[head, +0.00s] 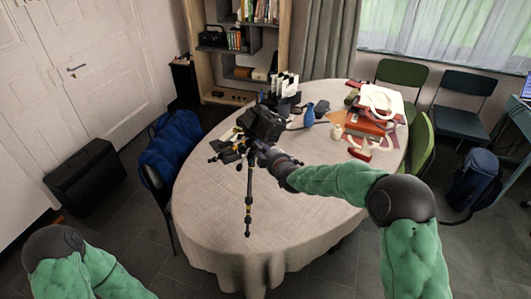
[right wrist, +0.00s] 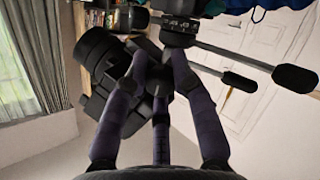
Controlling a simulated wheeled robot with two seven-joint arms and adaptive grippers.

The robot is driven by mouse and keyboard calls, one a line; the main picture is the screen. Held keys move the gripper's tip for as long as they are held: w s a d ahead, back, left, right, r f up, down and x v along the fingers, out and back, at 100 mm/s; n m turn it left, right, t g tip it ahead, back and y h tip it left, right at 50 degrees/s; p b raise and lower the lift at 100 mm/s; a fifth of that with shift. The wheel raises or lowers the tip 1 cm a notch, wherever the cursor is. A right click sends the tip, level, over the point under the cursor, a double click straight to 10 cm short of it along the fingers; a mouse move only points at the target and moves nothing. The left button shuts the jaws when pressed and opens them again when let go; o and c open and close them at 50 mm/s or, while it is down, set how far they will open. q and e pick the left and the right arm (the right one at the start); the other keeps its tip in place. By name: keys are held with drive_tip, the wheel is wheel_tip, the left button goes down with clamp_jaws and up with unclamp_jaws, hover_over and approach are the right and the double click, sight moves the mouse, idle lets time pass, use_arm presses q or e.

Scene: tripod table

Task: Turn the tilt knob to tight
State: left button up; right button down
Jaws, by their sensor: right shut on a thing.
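The right wrist view shows the camera body and lens (right wrist: 97,50) at the left. Dark handles with thick grips (right wrist: 240,81) stick out from the tripod head (right wrist: 178,30) at the right. My right gripper (head: 268,153) is at the tripod head, just below the camera. Its fingers (right wrist: 161,72) are shut on a small dark part there, the tilt knob by its place, mostly hidden between them. My left gripper is out of view.
The round table (head: 215,225) has a pale cloth and free room at its front. A blue vase (head: 309,117) and a red box (head: 372,128) with other items lie to the right. A chair with a blue jacket (head: 172,150) stands at the left edge.

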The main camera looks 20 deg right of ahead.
drive_tip(key=shift+s+f+m, duration=0.1)
drive_tip(key=shift+f+m, duration=0.2)
drive_tip(key=shift+m, duration=0.2)
drive_tip(key=shift+g+y, duration=0.3)
drive_tip(key=shift+r+m+p, duration=0.1)
drive_tip(key=shift+m+p, duration=0.35)
drive_tip(key=shift+m, duration=0.25)
drive_tip(key=m+g+y+p, duration=0.1)
drive_tip(key=m+y+p, duration=0.1)
drive_tip(key=p, duration=0.6)
drive_tip(key=m+g+y+p, duration=0.1)
drive_tip(key=m+y+p, duration=0.2)
drive_tip(key=p, duration=0.6)
drive_tip(key=shift+s+a+m, duration=0.15)
drive_tip(key=shift+m, duration=0.55)
drive_tip(key=shift+m+y+p, duration=0.3)
drive_tip(key=shift+m+p, duration=0.2)
drive_tip(key=shift+p, duration=0.2)
drive_tip(key=shift+f+m+y+p, duration=0.2)
drive_tip(key=shift+m+y+p, duration=0.35)
drive_tip(key=shift+m, duration=0.25)
drive_tip(key=shift+a, duration=0.1)
drive_tip(key=c, duration=1)
unclamp_jaws()
drive_tip(key=shift+c, duration=0.2)
drive_tip(key=shift+r, duration=0.15)
